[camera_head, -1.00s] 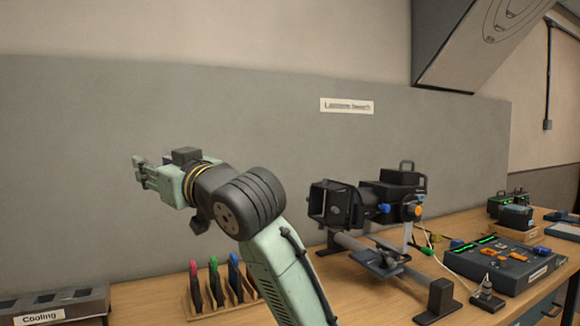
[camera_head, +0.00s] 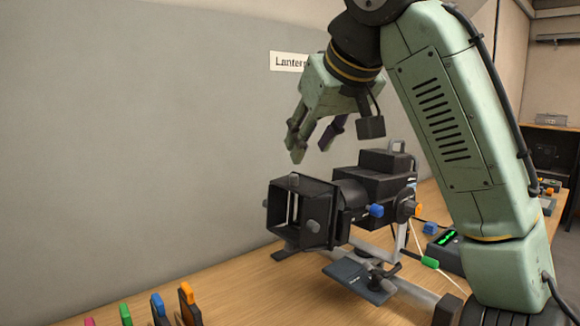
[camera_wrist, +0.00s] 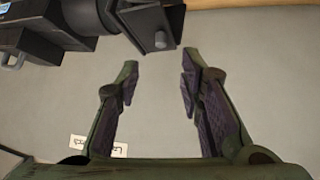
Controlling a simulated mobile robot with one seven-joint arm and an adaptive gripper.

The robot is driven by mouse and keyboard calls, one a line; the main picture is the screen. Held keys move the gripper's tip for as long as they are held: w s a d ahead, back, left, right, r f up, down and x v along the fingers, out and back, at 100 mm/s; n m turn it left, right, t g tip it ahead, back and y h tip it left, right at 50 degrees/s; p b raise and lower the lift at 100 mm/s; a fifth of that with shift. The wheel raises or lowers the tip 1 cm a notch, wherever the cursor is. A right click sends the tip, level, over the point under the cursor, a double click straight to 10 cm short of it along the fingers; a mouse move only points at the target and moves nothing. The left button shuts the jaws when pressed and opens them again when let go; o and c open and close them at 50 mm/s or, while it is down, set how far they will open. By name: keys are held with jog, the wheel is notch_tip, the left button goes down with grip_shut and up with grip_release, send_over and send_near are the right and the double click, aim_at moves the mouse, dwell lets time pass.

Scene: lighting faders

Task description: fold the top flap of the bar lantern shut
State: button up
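The bar lantern (camera_head: 385,178) is a black lamp on a stand on the table. Its square front frame (camera_head: 303,210) carries dark flaps with small grey knobs, and the front opening still shows. The top flap (camera_head: 296,182) appears to jut forward along the upper edge; its exact angle is hard to tell. My gripper (camera_head: 312,150) is open and empty, fingers pointing down above the front frame, apart from it. In the wrist view my gripper (camera_wrist: 159,68) has its fingers spread, with the lantern's front end (camera_wrist: 158,22) just beyond the tips.
Several coloured-top pieces (camera_head: 160,308) stand at the table's front left. A blue-grey plate (camera_head: 352,278) sits below the lantern on its stand. A console with a green display (camera_head: 446,240) is to the right, partly behind my arm. The wall (camera_head: 130,130) is close behind.

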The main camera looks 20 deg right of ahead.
aim_at(294, 175)
jog(key=p+x, duration=0.1)
jog(key=x, duration=0.8)
jog(key=shift+w+f+p, duration=0.2)
jog(key=shift+w+p, duration=0.05)
jog(key=shift+p, duration=0.1)
grip_shut()
